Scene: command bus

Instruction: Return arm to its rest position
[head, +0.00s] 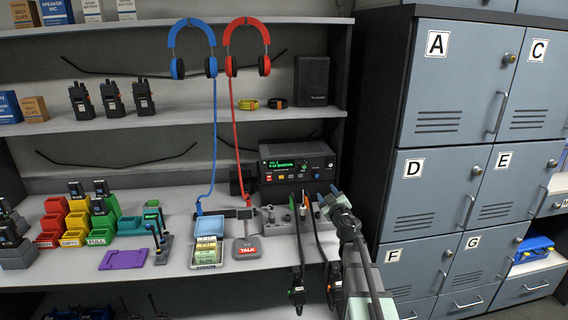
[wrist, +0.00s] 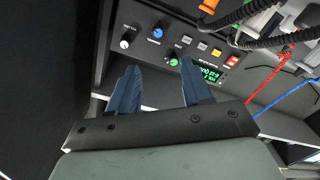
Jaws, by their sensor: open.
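My gripper (head: 324,203) is in front of the lower right part of the black radio console (head: 275,160), above the right end of the bench. In the wrist view my gripper (wrist: 160,68) has its two blue fingers apart, with nothing between them. The console's front panel (wrist: 185,38) shows upside down past the fingertips, with its knobs, coloured buttons and green display. A gap seems to separate the fingers from the panel, but I cannot tell how wide it is.
Microphones with black cables (head: 297,235) hang close to the left of my arm. A TALK pedestal (head: 246,248) and trays (head: 209,225) stand on the bench further left. Grey lockers (head: 440,115) rise on the right. Blue (head: 191,45) and red (head: 247,45) headsets hang above.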

